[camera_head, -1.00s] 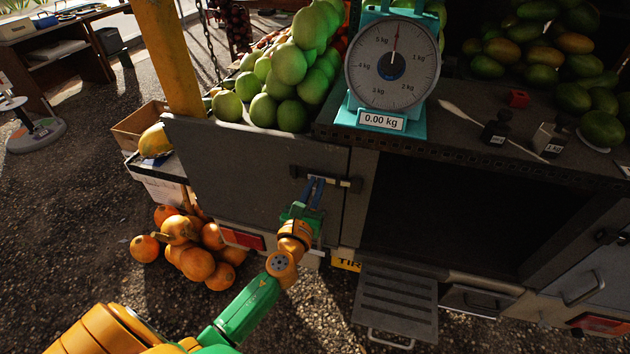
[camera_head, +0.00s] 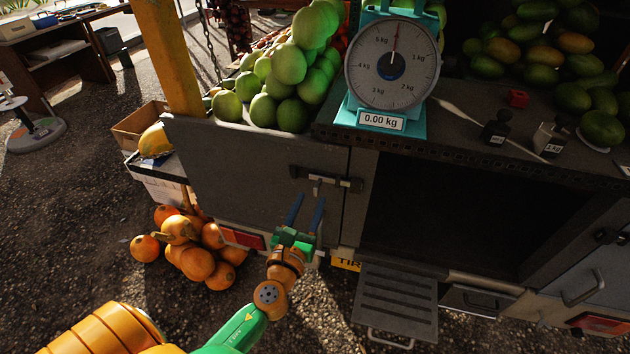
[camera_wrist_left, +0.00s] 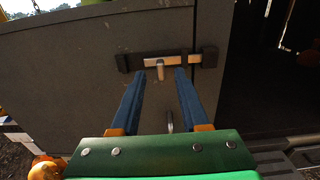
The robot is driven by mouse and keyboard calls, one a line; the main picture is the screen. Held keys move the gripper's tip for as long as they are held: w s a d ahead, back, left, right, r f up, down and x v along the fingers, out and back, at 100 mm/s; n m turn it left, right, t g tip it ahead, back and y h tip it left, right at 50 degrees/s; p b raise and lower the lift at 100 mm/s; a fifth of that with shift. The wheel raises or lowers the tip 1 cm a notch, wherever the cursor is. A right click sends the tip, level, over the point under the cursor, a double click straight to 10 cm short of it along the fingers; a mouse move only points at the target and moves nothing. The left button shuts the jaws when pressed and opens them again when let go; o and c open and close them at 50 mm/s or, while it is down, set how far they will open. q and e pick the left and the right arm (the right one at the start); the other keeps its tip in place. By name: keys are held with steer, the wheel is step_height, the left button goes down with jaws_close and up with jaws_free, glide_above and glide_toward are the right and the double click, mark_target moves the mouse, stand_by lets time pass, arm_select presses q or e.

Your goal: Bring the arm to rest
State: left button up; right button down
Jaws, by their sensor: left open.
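My left gripper (camera_head: 305,211) is in front of the grey truck door (camera_head: 240,175), just below its latch (camera_head: 326,181). Its two blue fingers are spread and nothing is between them. In the left wrist view the gripper (camera_wrist_left: 158,95) points at the latch (camera_wrist_left: 165,62); the latch's small handle hangs down just beyond the fingertips, and the fingers look clear of it. The green and orange left arm comes in from the lower left. My right gripper is not in view.
A teal scale (camera_head: 385,70) reading 0.00 kg and green fruit (camera_head: 290,65) stand above the door. Orange pumpkins (camera_head: 190,250) lie on the ground at left. An open dark compartment (camera_head: 460,215) and a step (camera_head: 396,300) are to the right.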

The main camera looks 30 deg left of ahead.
arm_select(q)
steer(key=shift+s+d, duration=0.15)
steer(key=shift+s, duration=0.55)
steer(key=s+d+f+n+g+h, duration=0.1)
steer(key=s+f+n+g, duration=0.25)
steer(key=f, duration=0.45)
steer(key=s+f+n+g+h, duration=0.1)
steer(key=s+f+n+g, duration=0.1)
steer(key=f+n, duration=0.45)
steer(key=s+d+f+n+g+h, duration=0.1)
steer(key=s+f+n+g, duration=0.15)
steer(key=f, duration=0.75)
steer(key=s+f+n+g, duration=0.2)
steer(key=s+f+n, duration=0.3)
steer(key=s, duration=0.3)
steer(key=s+d+f+n+g+h, duration=0.1)
steer(key=s+f+n+g, duration=0.2)
steer(key=s+n, duration=0.4)
steer(key=s+d+f+n+g, duration=0.1)
steer(key=s+f+n+g, duration=0.2)
steer(key=s+f+n, duration=0.3)
steer(key=s, duration=0.4)
steer(key=shift+s+d+f, duration=0.15)
steer(key=shift+s+f, duration=0.1)
steer(key=shift+f, duration=0.1)
